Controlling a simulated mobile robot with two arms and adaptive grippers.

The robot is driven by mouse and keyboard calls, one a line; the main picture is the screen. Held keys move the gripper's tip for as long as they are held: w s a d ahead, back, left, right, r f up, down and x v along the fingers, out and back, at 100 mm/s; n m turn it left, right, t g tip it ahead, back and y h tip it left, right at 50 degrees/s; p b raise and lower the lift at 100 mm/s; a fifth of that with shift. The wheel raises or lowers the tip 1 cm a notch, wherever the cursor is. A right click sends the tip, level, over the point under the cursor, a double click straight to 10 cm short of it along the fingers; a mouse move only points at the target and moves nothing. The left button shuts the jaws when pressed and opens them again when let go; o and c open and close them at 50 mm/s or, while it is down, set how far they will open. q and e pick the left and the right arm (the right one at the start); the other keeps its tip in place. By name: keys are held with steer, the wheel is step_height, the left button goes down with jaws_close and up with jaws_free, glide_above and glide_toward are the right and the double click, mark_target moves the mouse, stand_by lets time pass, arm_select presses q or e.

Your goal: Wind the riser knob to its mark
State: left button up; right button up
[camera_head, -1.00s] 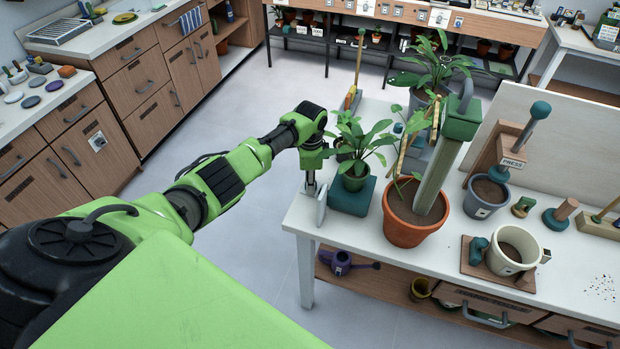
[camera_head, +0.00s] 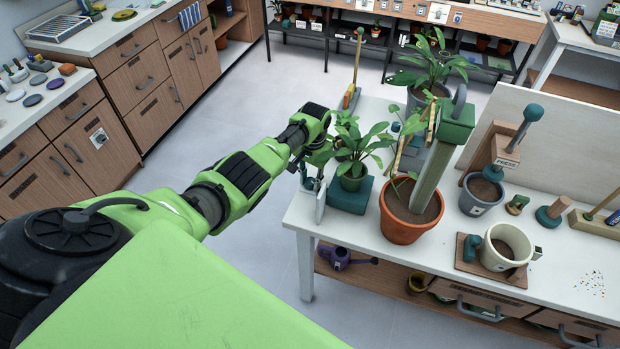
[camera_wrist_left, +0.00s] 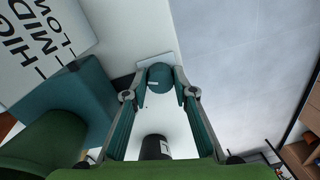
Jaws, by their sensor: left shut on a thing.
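The riser is a teal block (camera_head: 349,197) at the table's near left corner, with a potted plant (camera_head: 352,178) on it; it also shows at left in the left wrist view (camera_wrist_left: 70,100). The round teal knob (camera_wrist_left: 160,76) sits between my left fingertips, which are shut on it from both sides. A short white line shows on the knob; I cannot tell which label it faces. A white card (camera_wrist_left: 48,38) reads HIGH, MID, LOW, with dark ticks. In the head view my left gripper (camera_head: 311,184) is beside the riser, its fingertips largely hidden. My right gripper is out of view.
A grey pot (camera_head: 481,194) and a cream mug (camera_head: 505,248) stand farther right. The floor (camera_head: 250,255) left of the table is clear.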

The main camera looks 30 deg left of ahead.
mark_target(312, 182)
arm_select(q)
steer(key=n, duration=0.4)
steer(key=shift+d+n, duration=0.1)
steer(key=shift+n, duration=0.2)
stand_by(0.3)
steer(key=o, duration=1.1)
steer(key=shift+w+r, duration=0.15)
steer(key=shift+r, duration=0.35)
steer(key=r, duration=1.1)
steer(key=shift+d, duration=0.25)
steer(key=shift+f, duration=0.15)
